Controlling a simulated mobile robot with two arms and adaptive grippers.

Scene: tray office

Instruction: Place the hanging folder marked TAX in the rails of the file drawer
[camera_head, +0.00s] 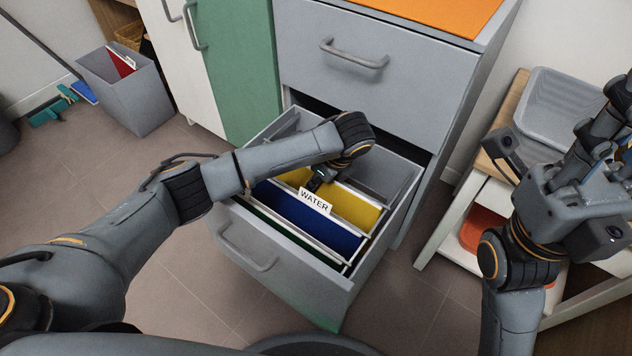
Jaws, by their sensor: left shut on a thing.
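The file drawer (292,276) is pulled open, with folders hanging in it. A blue folder (300,216) has a white tab reading WATER. Behind it is a yellow folder (357,210), whose tab I cannot see. My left gripper (316,184) reaches down into the drawer and is shut on the yellow folder's upper edge; my arm hides part of it. A green folder (270,226) shows near the drawer front. No tab reading TAX is legible. My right gripper (600,125) is raised at the right edge, partly cut off; its jaws are unclear.
A grey bin (128,98) at the left holds a red folder (120,64) with an unreadable white tab. A closed drawer (372,68) is above the open one. A grey tray (560,105) lies on a side table at the right.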

